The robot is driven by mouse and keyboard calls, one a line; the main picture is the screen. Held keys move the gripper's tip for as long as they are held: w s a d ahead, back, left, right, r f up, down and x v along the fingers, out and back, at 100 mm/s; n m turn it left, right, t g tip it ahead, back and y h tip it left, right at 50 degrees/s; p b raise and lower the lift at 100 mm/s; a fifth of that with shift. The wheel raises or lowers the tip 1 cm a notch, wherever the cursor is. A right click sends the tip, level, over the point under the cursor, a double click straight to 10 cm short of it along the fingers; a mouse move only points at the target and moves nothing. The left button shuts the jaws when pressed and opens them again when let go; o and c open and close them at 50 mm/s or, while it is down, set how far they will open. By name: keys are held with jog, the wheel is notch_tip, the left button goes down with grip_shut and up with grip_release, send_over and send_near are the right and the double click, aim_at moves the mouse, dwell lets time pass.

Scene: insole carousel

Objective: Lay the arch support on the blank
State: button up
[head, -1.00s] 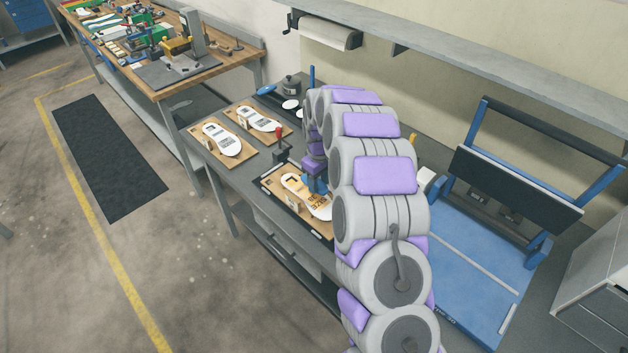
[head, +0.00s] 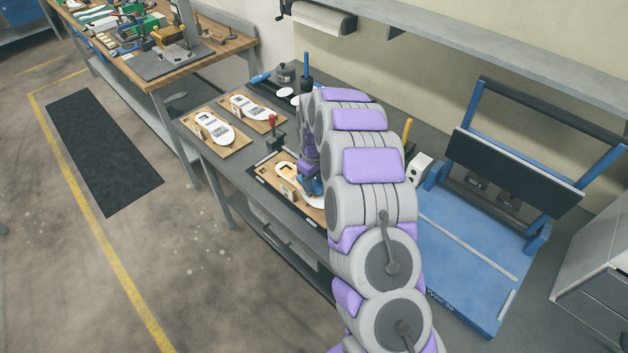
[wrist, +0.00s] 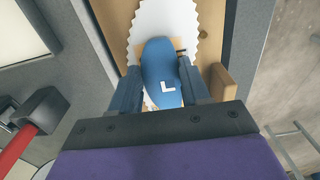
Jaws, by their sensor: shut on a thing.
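My gripper (wrist: 161,70) is shut on the arch support (wrist: 160,88), a blue rounded piece with a white L mark, in the wrist view. Its fingers lie along both sides of the piece. The blank (wrist: 165,18) is a white insole shape with a jagged edge, lying on a wooden board (wrist: 117,20). The arch support overlaps part of the blank in the wrist view; whether they touch is unclear. In the head view, my gripper (head: 311,186) is over the near board, and my arm hides part of the blank (head: 285,168).
Two more boards with white insoles (head: 213,128) lie farther along the grey bench. A red-knobbed lever (head: 273,124) stands behind the near board. A blue-framed press (head: 470,250) is at the right. A wooden block (wrist: 222,82) is beside the gripper.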

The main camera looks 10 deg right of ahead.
jog(key=o, duration=0.7)
jog(key=shift+a, duration=0.25)
jog(key=o, duration=0.5)
jog(key=shift+a, duration=0.45)
jog(key=shift+d+r, duration=0.15)
jog(key=shift+d, duration=0.35)
jog(key=r+p, duration=0.1)
jog(key=r, duration=0.4)
jog(key=r+p, duration=0.1)
jog(key=r, duration=0.5)
jog(key=r+p, duration=0.1)
jog(key=r, duration=0.5)
jog(key=shift+a, duration=0.3)
